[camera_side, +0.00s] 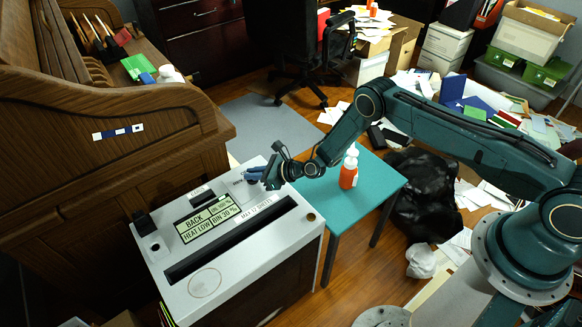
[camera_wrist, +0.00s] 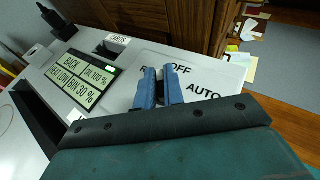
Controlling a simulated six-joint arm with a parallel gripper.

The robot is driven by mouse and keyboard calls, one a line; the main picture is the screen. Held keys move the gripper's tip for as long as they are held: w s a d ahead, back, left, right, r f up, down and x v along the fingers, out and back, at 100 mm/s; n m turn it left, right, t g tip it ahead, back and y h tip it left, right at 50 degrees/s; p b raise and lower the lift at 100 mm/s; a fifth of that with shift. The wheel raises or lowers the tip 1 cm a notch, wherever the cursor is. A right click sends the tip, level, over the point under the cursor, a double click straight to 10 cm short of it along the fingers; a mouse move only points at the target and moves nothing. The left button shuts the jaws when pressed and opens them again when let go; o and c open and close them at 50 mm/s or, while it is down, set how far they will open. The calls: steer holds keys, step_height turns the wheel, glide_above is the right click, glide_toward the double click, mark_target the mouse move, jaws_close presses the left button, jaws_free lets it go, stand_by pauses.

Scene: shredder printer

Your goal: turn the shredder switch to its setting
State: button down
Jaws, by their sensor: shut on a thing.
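The white shredder (camera_side: 176,268) stands beside the wooden desk, with a long dark paper slot in its top. Its display (camera_side: 207,218) reads "BACK", "HEAT LOW" and "BIN 30 %"; the display also shows in the wrist view (camera_wrist: 84,77). My gripper (camera_side: 263,177) is over the far right corner of the shredder top. In the wrist view its blue fingers (camera_wrist: 160,90) are closed around the dark switch knob (camera_wrist: 160,91), which is mostly hidden between them. The labels "OFF" (camera_wrist: 181,70) and "AUTO" (camera_wrist: 204,92) show around it; another label is partly covered by a finger.
A teal table (camera_side: 345,190) with an orange bottle (camera_side: 349,168) stands right of the shredder. A black bag (camera_side: 420,195) and scattered papers lie on the floor beyond. The wooden desk (camera_side: 110,140) rises close on the left. A black object (camera_side: 145,224) stands on the shredder's left corner.

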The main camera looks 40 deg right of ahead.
steer(key=shift+a+m+t+h, duration=0.1)
steer(key=shift+m+t+h, duration=0.6)
steer(key=shift+m+h, duration=0.7)
steer(key=shift+h, duration=0.2)
steer(key=shift+r, duration=0.1)
steer(key=c, duration=1.5)
jaws_free()
steer(key=shift+s, duration=0.2)
steer(key=shift+v, duration=6.7)
steer(key=shift+s, duration=0.1)
